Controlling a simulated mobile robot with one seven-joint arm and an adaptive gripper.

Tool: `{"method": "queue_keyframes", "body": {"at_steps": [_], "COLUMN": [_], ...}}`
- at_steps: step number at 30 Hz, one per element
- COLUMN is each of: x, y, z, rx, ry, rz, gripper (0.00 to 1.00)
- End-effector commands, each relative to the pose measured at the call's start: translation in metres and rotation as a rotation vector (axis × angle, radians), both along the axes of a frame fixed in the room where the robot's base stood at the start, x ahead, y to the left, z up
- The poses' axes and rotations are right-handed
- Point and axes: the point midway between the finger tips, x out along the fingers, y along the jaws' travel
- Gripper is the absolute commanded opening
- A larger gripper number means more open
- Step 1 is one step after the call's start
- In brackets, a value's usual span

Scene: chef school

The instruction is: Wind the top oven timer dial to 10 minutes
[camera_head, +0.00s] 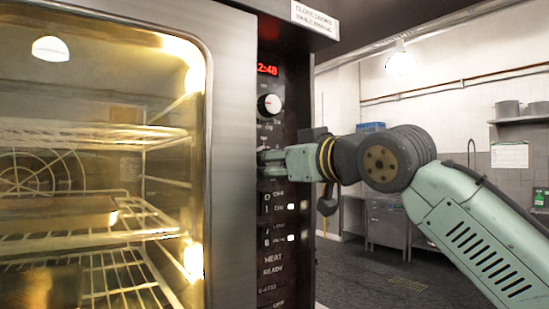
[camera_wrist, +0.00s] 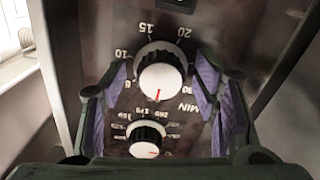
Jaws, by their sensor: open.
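In the wrist view, a minute dial (camera_wrist: 160,78) has a white cap, a dark ribbed skirt and a red pointer line aimed down. Around it are 10 at left, 15 at upper left, 20 at upper right, and MIN at lower right. My gripper (camera_wrist: 162,82) is open, its purple-padded fingers on either side of this dial; contact cannot be told. In the head view my gripper (camera_head: 268,161) is at the oven's control panel (camera_head: 270,270) and hides the dial there. Another dial (camera_head: 269,105) with a white cap shows above it.
A second dial (camera_wrist: 146,143) sits just below in the wrist view, near the fingers. The lit oven door (camera_head: 222,170) is left of the panel; switches (camera_head: 278,207) lie below my gripper.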

Motion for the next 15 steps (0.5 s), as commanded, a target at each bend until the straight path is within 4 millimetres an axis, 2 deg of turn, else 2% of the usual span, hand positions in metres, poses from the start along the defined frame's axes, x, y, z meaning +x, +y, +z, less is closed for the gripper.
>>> {"method": "queue_keyframes", "body": {"at_steps": [5, 15], "x": [-0.0001, -0.0003], "y": [0.0000, -0.0001], "z": [-0.0001, -0.0001], "rx": [0.000, 0.000], "ry": [0.000, 0.000], "rz": [0.000, 0.000], "gripper": [0.54, 0.31]}}
